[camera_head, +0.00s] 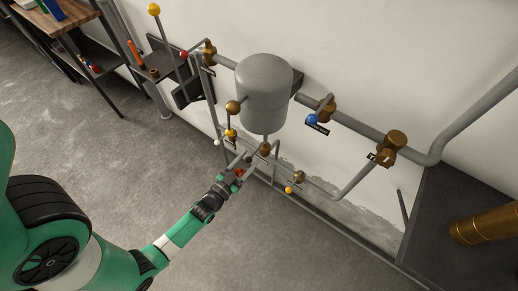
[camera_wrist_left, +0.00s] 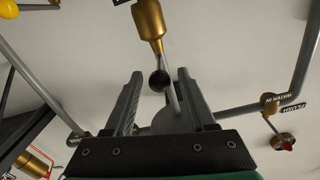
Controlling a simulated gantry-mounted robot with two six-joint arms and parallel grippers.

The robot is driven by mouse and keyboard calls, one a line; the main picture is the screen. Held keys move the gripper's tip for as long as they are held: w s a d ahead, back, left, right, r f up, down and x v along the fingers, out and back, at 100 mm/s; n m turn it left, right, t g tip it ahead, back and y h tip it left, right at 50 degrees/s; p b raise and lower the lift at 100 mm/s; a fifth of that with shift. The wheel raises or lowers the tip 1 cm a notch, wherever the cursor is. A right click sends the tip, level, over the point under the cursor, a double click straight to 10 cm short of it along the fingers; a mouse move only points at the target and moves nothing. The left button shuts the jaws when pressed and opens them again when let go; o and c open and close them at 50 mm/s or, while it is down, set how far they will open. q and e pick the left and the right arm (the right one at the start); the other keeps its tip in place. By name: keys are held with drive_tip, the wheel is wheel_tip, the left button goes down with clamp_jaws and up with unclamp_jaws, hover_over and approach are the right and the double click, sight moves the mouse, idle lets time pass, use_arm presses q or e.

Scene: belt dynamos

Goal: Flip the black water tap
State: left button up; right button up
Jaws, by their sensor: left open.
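The black tap knob (camera_wrist_left: 160,80) shows in the left wrist view as a dark round ball on a thin grey lever below a brass valve (camera_wrist_left: 149,22). My left gripper (camera_wrist_left: 158,88) is open, with one finger on each side of the knob and lever. I see gaps between the knob and both fingers; the depth is hard to judge. In the head view my left gripper (camera_head: 249,160) reaches up to the pipes under the grey tank (camera_head: 264,88), near a brass valve (camera_head: 265,149). The black knob cannot be made out there. My right gripper is not in view.
Other taps stand close: a blue knob (camera_head: 312,119), a yellow knob (camera_head: 289,190) and a red knob (camera_head: 239,173) beside the gripper. Grey pipes run along the white wall. A dark bench (camera_head: 450,200) stands at the right. The floor in front is clear.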

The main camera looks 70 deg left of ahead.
sight(258, 149)
use_arm(q)
drive_tip(key=b+x, duration=0.1)
drive_tip(key=x, duration=0.5)
drive_tip(key=shift+w+a, duration=0.1)
drive_tip(key=shift+w, duration=0.1)
drive_tip(key=shift+c, duration=0.3)
clamp_jaws()
idle(0.8)
